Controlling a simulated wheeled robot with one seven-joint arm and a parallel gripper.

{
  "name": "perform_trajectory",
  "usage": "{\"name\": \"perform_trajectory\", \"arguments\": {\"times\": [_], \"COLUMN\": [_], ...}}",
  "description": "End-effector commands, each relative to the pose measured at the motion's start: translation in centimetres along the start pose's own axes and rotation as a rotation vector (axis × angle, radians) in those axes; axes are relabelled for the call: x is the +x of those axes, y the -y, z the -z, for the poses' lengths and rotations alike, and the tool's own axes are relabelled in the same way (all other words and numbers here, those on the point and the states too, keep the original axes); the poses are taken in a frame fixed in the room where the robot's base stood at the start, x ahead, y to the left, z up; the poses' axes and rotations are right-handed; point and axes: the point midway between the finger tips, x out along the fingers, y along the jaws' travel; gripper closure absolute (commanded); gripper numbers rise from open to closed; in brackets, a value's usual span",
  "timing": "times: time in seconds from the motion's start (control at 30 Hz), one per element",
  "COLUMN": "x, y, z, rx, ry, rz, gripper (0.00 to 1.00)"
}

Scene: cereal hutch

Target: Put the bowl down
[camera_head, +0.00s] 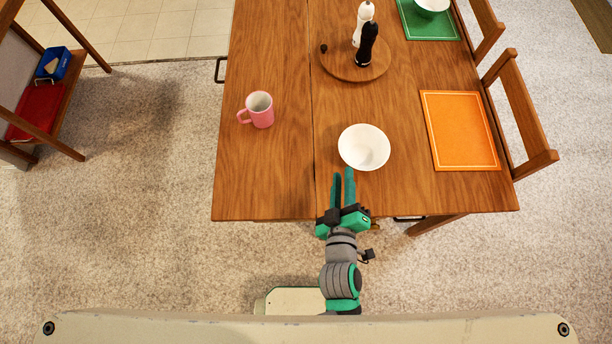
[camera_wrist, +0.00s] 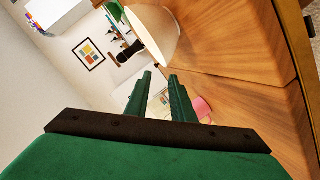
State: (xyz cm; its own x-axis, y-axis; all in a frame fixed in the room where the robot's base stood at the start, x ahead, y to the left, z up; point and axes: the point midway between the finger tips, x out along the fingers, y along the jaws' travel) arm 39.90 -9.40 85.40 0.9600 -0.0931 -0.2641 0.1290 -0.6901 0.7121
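A white bowl (camera_head: 364,147) sits upright on the wooden table (camera_head: 270,180), near the front edge, and looks empty. It also shows in the wrist view (camera_wrist: 158,32), just beyond my fingertips. My gripper (camera_head: 343,173) reaches over the table's front edge, just in front of the bowl and slightly left of its middle. In the wrist view my two green fingers (camera_wrist: 160,76) stand apart with nothing between them. They appear clear of the bowl.
A pink mug (camera_head: 259,110) stands left of the bowl. An orange placemat (camera_head: 460,130) lies to the right, by a chair (camera_head: 522,120). Behind is a round wooden board (camera_head: 340,68) with a black mill (camera_head: 367,45) and a white mill (camera_head: 363,22). A green placemat (camera_head: 425,27) holds another bowl (camera_head: 432,5).

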Motion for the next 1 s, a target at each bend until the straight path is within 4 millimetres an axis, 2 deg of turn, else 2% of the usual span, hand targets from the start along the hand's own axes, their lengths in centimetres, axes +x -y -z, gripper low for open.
{"name": "perform_trajectory", "arguments": {"times": [0.03,0.2,0.4,0.5,0.67,1.0], "x": [-2.0,-8.2,-14.3,-16.1,-17.3,-17.4], "y": [1.4,5.1,7.2,7.5,7.6,7.6], "z": [-0.5,0.1,2.0,2.8,3.5,3.6], "rx": [0.062,0.320,0.622,0.725,0.802,0.806], "ry": [-0.004,-0.039,-0.059,-0.063,-0.068,-0.069], "rz": [0.028,0.087,0.097,0.087,0.071,0.071], "gripper": [0.78,0.78,0.78,0.78,0.78,0.78]}}
